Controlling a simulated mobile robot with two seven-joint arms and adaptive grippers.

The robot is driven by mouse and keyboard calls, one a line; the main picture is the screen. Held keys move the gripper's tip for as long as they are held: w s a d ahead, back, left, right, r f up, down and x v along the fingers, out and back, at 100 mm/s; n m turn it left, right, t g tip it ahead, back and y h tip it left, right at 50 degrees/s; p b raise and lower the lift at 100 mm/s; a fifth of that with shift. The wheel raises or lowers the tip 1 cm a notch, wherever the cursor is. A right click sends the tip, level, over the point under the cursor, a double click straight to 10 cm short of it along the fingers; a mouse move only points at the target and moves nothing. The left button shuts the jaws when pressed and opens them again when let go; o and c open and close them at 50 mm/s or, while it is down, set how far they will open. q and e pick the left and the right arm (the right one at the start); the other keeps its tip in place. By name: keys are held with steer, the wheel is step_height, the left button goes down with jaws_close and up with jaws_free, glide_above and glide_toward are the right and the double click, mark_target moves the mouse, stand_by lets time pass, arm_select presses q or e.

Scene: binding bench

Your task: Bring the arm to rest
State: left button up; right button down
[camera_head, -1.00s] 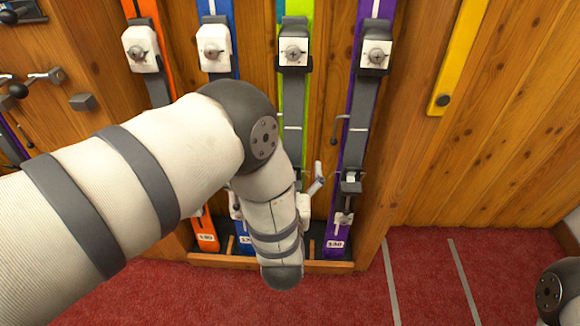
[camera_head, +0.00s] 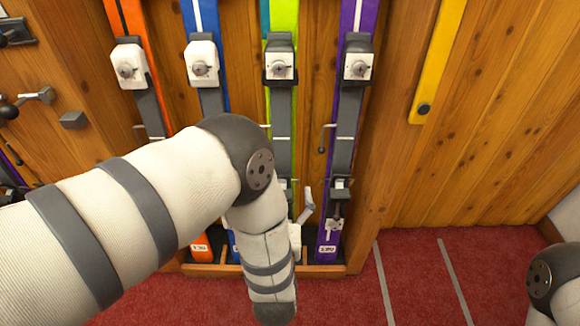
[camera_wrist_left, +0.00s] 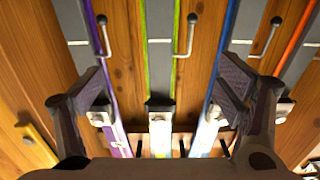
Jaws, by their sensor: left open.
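My left arm (camera_head: 130,215) reaches in from the left in the head view and bends down in front of the skis. Its gripper is hidden there. In the left wrist view my left gripper (camera_wrist_left: 162,85) has its two dark fingers wide apart with nothing between them. A green ski (camera_wrist_left: 160,75) shows behind the gap, apart from the fingers as far as I can tell. My right gripper is out of view; only a piece of my right arm (camera_head: 552,280) shows at the right edge.
Orange (camera_head: 127,20), blue (camera_head: 202,18), green (camera_head: 283,20) and purple (camera_head: 352,115) skis stand upright in a wooden rack (camera_head: 320,270). A yellow strip (camera_head: 437,60) hangs on the wood wall. The red carpet (camera_head: 415,270) at right is clear. Levers stick out beside the skis.

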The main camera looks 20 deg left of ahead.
arm_select(q)
steer(key=s+a+f+m+g+h+p, duration=0.1)
steer(key=s+a+f+g+p, duration=0.1)
steer(key=s+g, duration=0.35)
steer(key=s+a+f+m+g+h+p, duration=0.1)
steer(key=s+a+f+g+h+p, duration=0.15)
steer(key=s, duration=0.55)
steer(key=s+a+f+m+g+p, duration=0.1)
steer(key=s+f+g+p, duration=0.15)
steer(key=s, duration=0.35)
steer(key=s+a+r+g+p, duration=0.1)
steer(key=s+r+g, duration=0.2)
steer(key=s, duration=0.9)
steer(key=s+a+r+g+h+p, duration=0.1)
steer(key=s+g, duration=0.5)
steer(key=s, duration=0.6)
step_height(320, 180, up, 2)
steer(key=shift+s+a+r+p, duration=0.1)
steer(key=shift+s+a+p, duration=0.05)
steer(key=shift+s+p, duration=0.3)
arm_select(e)
steer(key=w+r+t, duration=0.3)
steer(key=w+r, duration=0.6)
steer(key=r, duration=0.1)
steer(key=shift+r, duration=0.35)
arm_select(q)
steer(key=shift+w+h, duration=0.2)
steer(key=shift+h, duration=0.05)
arm_select(e)
steer(key=shift+s, duration=0.1)
